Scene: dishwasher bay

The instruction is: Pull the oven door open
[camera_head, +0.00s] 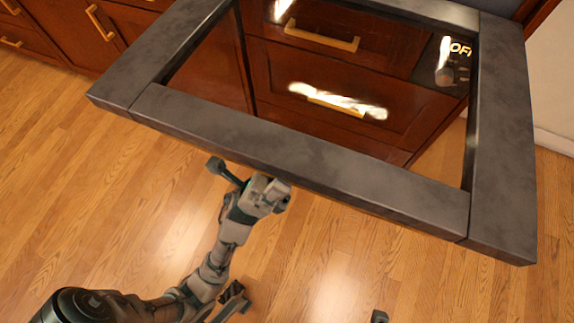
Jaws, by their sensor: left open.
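The oven door (305,150) is a wide dark grey frame around a glossy glass pane (350,85), swung out over the floor and seen from above at a slant. Brown drawer fronts with gold handles and the letters OFF show in the pane; I cannot tell whether they are reflected or seen through it. My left gripper (248,180) is open and empty at the door's near edge, left of its middle. I cannot tell whether it touches the edge. Small dark parts at the bottom edge may belong to my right gripper (380,316), mostly out of frame.
Brown wooden cabinets (75,32) with gold handles stand at the upper left. A pale wall (555,75) with a white baseboard is at the right. The wooden floor (90,190) in front of the door and to its left is clear.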

